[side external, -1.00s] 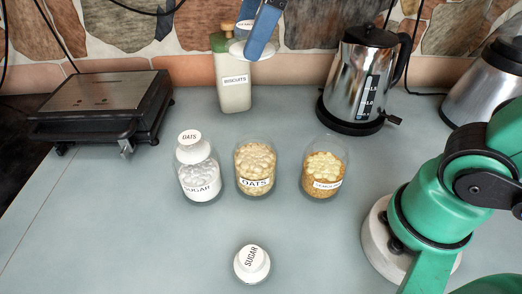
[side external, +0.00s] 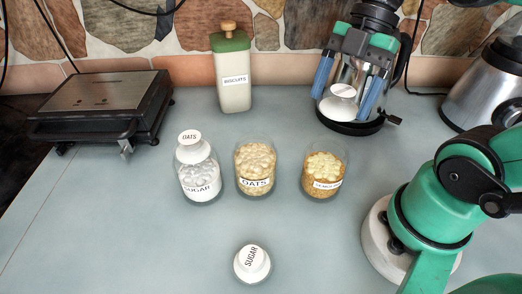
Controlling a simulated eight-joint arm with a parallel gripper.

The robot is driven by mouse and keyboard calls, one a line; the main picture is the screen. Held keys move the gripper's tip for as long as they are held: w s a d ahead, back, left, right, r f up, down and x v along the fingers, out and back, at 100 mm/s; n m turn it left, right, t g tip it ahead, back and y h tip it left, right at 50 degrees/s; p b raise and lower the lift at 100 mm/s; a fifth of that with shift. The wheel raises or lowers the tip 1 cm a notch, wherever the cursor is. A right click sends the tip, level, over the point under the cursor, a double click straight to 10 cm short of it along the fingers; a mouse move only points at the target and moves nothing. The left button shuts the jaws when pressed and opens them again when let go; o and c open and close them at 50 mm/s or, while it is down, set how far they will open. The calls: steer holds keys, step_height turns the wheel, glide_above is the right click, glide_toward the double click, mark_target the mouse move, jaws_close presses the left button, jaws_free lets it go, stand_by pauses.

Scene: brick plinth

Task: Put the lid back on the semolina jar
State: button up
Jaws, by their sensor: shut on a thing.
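The semolina jar (side external: 324,178) is a clear jar of golden grain, standing open at the right end of a row of three jars. My gripper (side external: 347,108) is above and behind it in the picture, in front of the kettle, with its blue fingers shut on a white lid (side external: 341,98). I cannot read the held lid's label at this angle. The oats jar (side external: 255,170) in the middle stands open. The sugar jar (side external: 200,184) on the left carries a white lid marked OATS (side external: 190,147). A white lid marked SUGAR (side external: 252,264) lies on the counter in front.
A steel kettle (side external: 366,72) stands close behind my gripper. A biscuits tin (side external: 233,80) with a green lid is at the back middle, a grill (side external: 100,103) at the back left, and a steel appliance (side external: 487,85) at the back right. The counter's front left is clear.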

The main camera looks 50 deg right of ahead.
step_height(320, 180, down, 6)
steer(key=shift+f, duration=0.2)
stand_by(0.4)
steer(key=shift+f, duration=0.15)
stand_by(1.8)
steer(key=o, duration=1.1)
steer(key=shift+r, duration=3.5)
steer(key=shift+c, duration=0.3)
